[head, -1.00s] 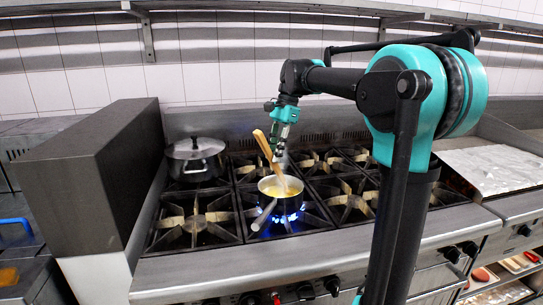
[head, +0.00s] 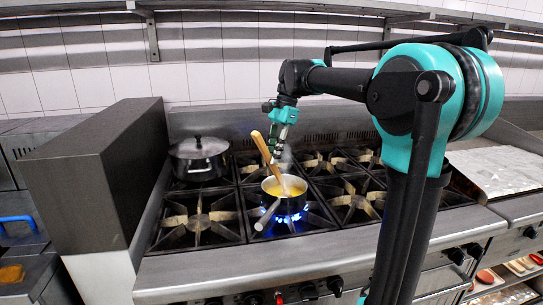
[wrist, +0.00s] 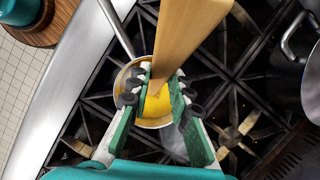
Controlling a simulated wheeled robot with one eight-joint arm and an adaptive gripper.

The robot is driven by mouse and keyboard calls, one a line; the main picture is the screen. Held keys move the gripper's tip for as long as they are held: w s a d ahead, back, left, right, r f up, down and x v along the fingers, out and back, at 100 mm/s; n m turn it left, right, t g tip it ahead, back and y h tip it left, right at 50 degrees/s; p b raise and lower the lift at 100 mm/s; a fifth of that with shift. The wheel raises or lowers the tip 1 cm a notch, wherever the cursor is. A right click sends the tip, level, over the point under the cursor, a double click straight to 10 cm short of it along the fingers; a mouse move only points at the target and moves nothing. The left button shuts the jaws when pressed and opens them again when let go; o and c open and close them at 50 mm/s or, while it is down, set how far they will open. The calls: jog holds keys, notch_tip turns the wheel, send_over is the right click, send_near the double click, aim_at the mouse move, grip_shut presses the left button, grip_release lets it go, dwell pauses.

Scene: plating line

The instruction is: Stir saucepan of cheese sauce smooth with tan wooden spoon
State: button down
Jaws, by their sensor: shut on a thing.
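The saucepan (head: 293,206) stands upright on a lit front burner with blue flame, its grey handle pointing toward the front left. Yellow cheese sauce (head: 297,187) is inside; it also shows in the wrist view (wrist: 157,106). The tan wooden spoon (head: 262,145) leans over the pan, handle end up to the left and lower end in the sauce. My gripper (head: 277,154) is shut on the spoon above the pan. In the wrist view the spoon (wrist: 188,35) passes between my gripper's fingers (wrist: 160,98). The spoon's tip is hidden in the sauce.
A lidded steel pot (head: 199,160) stands on the back left burner. The other burners (head: 198,222) look empty. A tall dark panel (head: 95,175) borders the stove's left side. A wall shelf (head: 240,7) runs above. A foil-like covered surface (head: 500,168) lies at the right.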

jog(key=shift+w+r, duration=0.1)
dwell(0.3)
jog(key=shift+s+a+r, duration=0.45)
jog(key=shift+a+r, duration=0.2)
jog(key=shift+r, duration=0.8)
jog(key=shift+s+a+r, duration=0.4)
jog(key=shift+a+r, duration=0.2)
jog(key=shift+r, duration=0.85)
jog(key=shift+s+a+r, duration=0.45)
jog(key=shift+a+r, duration=0.2)
jog(key=shift+r, duration=0.8)
jog(key=shift+r, duration=2)
